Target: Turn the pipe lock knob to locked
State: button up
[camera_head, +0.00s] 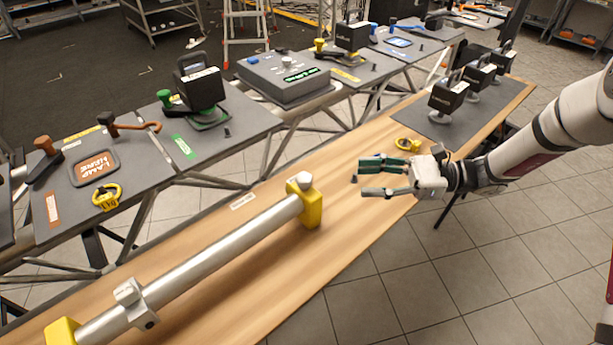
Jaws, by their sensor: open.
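A long grey pipe (205,258) lies across a wooden table (330,268), held by a yellow bracket (312,207) at its far right end and another yellow bracket (62,332) at its near left end. A round grey knob (304,181) sits on top of the right bracket; its lock state cannot be told. A grey clamp block (134,303) sits around the pipe near its left end. My gripper (371,178) is open and empty, with its fingers pointing left. It is right of the knob and apart from it, apparently above the table.
A yellow ring tag (408,145) lies on the table behind my gripper. A white label (242,201) lies behind the pipe. Dark panels with signs and devices, such as a grey console (284,75), stand behind the table. Black devices (447,97) stand on a grey mat (420,121) at the right.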

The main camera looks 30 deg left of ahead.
aim_at(304, 177)
jog(key=shift+m+y, duration=0.4)
jog(key=shift+m, duration=0.1)
jog(key=x, duration=0.4)
jog(key=f+x, duration=0.1)
jog(key=x, duration=0.4)
jog(key=w+p+x, duration=0.1)
jog(key=x, duration=0.4)
jog(key=shift+a+f, duration=0.2)
jog(key=shift+f, duration=0.15)
jog(key=c, duration=1.1)
